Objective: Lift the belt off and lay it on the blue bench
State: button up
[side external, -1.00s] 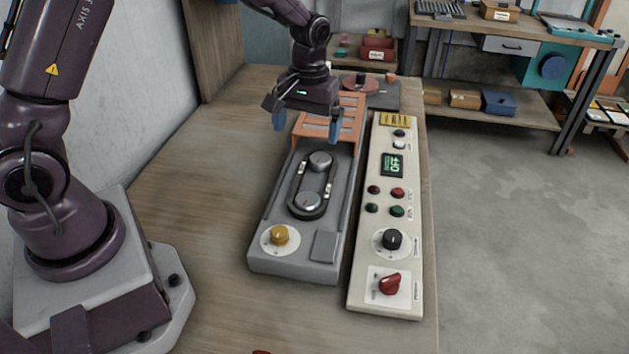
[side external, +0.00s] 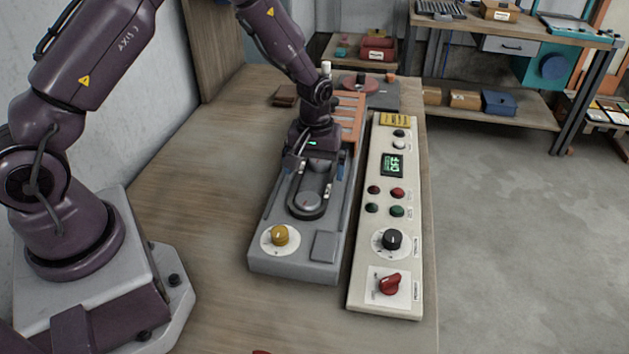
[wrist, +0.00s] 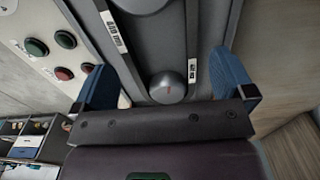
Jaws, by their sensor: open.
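The belt (side external: 306,217) is a dark loop around two silver pulleys on the grey machine (side external: 290,262). Its two straight runs carry white labels in the wrist view (wrist: 192,50). The near pulley (side external: 306,201) is plain to see. The far pulley is mostly hidden by my gripper in the side view. My gripper (side external: 314,172) is over the far half of the belt, pointing down. In the wrist view its blue fingers (wrist: 164,62) are apart, one outside each run, with nothing held. I cannot pick out a blue bench for certain.
A cream control panel (side external: 371,270) with knobs, buttons and a lit display (side external: 392,165) stands close on the right. The wooden table (side external: 190,190) is clear on the left.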

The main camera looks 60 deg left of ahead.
notch_tip(320, 180, down, 2)
jog(key=shift+f, duration=0.1)
jog(key=c, duration=0.9)
jog(key=shift+o, duration=0.2)
